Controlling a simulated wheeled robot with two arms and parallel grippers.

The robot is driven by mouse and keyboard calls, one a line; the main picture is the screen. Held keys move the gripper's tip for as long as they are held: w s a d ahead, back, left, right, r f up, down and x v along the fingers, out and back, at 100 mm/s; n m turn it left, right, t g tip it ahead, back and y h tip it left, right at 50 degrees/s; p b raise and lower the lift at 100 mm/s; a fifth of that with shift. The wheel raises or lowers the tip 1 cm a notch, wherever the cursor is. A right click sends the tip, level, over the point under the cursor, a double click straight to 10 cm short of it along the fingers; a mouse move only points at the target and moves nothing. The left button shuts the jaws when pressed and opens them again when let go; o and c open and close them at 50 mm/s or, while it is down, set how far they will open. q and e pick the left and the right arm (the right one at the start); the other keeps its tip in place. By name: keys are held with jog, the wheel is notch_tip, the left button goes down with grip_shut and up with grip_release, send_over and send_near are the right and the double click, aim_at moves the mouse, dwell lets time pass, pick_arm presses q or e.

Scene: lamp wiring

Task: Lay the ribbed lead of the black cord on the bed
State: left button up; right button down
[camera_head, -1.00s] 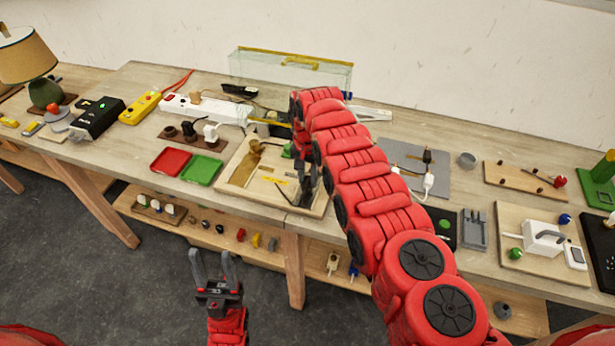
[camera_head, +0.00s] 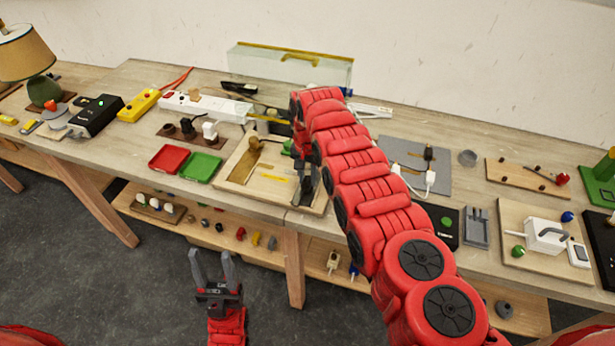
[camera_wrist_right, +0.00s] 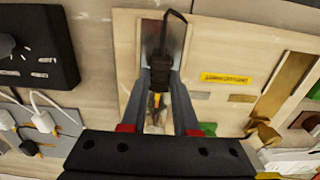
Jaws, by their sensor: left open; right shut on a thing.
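My right gripper (camera_wrist_right: 161,84) is shut on the black cord (camera_wrist_right: 160,68), gripping its thick black end. A thin black tail runs up from the jaws over a grey metal plate (camera_wrist_right: 179,36) on the pale wooden board. I cannot tell whether the cord touches the plate, nor make out its ribs. In the head view the right gripper (camera_head: 307,186) is over the right part of the shallow wooden board (camera_head: 236,188), and my arm hides much of that area. My left gripper (camera_head: 216,275) is open and empty, in front of the table, above the floor.
A green tray (camera_head: 201,168) and a red tray (camera_head: 168,158) lie left of the board. A white power strip (camera_head: 205,106) and a glass case (camera_head: 290,66) stand behind. A grey mat (camera_head: 400,155) with plugs is to the right.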

jog(key=shift+f+b, duration=0.3)
jog(key=shift+f, duration=0.1)
jog(key=shift+f, duration=0.2)
dwell(0.4)
jog(key=c, duration=0.6)
grip_release()
jog(key=shift+r, duration=0.15)
jog(key=shift+r, duration=0.3)
notch_tip(320, 180, up, 2)
jog(key=shift+r+p, duration=0.1)
jog(key=shift+p, duration=0.4)
notch_tip(320, 180, up, 14)
jog(key=shift+r+p, duration=0.15)
jog(key=shift+p, duration=0.5)
